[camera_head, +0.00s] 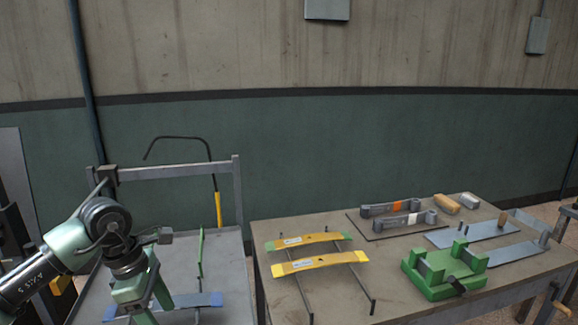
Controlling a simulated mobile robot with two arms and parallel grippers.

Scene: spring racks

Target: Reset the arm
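My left arm comes in from the left edge, and my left gripper (150,303) points down over the left cart. Its pale green fingers overlap the view of a blue leaf spring (203,301) lying across a green-and-grey rod rack (200,255). I cannot tell whether the fingers touch the blue spring, and the lower fingertips are hard to make out. My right gripper is not in view.
The wooden table (400,305) on the right holds two yellow leaf springs (318,263) on a rod rack, a green fixture (445,270), grey parts on a dark plate (398,225) and metal plates (470,234). The cart's upright frame (175,172) stands behind the arm.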

